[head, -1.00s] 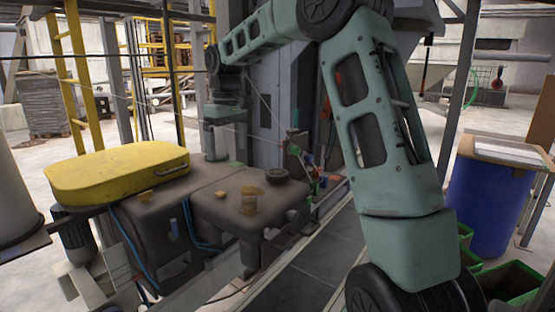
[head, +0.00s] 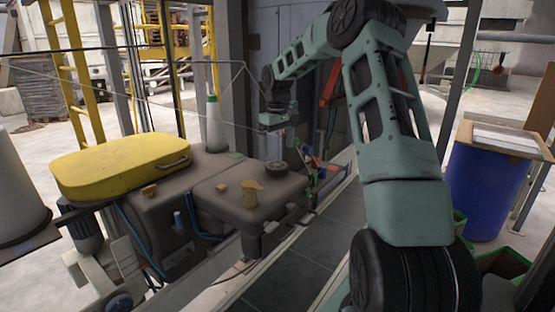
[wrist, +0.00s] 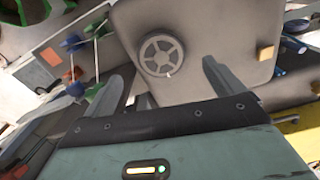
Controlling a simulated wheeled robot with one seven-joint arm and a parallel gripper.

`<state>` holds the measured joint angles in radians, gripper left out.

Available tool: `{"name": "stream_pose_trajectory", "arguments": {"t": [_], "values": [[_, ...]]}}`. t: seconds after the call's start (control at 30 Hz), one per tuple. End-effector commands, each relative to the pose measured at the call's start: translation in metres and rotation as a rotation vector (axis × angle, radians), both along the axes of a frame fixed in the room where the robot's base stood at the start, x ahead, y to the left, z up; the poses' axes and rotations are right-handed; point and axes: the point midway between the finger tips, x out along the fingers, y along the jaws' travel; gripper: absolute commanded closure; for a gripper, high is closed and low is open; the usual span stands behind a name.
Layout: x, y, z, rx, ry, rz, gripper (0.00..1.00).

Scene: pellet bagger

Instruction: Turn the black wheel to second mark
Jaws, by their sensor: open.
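The black wheel (head: 276,168) is a small dark spoked disc on top of the grey-brown machine housing (head: 235,190). In the wrist view the wheel (wrist: 161,55) shows its rim and spokes, with a small pale mark at its lower right edge. My gripper (wrist: 166,68) is open and empty, its two fingers apart on either side of the wheel's lower part in that picture. In the head view my gripper hangs above the wheel, apart from it; its fingers are hard to make out there. I cannot read any scale marks around the wheel.
A yellow cover (head: 120,165) lies to the left. A white bottle with a green cap (head: 214,125) stands behind the housing. Small coloured valves or fittings (head: 312,175) sit right of the wheel. A tan knob (head: 252,190) is in front. A blue drum (head: 487,190) stands right.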

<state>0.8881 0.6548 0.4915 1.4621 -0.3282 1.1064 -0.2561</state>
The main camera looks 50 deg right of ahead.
Motion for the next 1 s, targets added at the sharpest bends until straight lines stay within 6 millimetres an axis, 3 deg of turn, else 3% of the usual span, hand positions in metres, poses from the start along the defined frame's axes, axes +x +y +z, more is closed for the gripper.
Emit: {"name": "stream_pose_trajectory", "arguments": {"t": [0.2, 0.33, 0.77, 0.9, 0.93, 1.0], "values": [[-0.001, 0.001, -0.039, 0.003, 0.003, 0.001, 0.06], [0.000, 0.001, -0.054, 0.001, 0.002, 0.001, 0.06], [0.000, 0.000, -0.065, 0.000, -0.001, 0.000, 0.06], [0.000, 0.000, -0.065, 0.000, 0.000, 0.000, 0.45], [0.000, 0.000, -0.065, 0.000, 0.000, 0.000, 0.51], [0.000, 0.000, -0.065, -0.001, 0.000, 0.000, 0.51]]}}
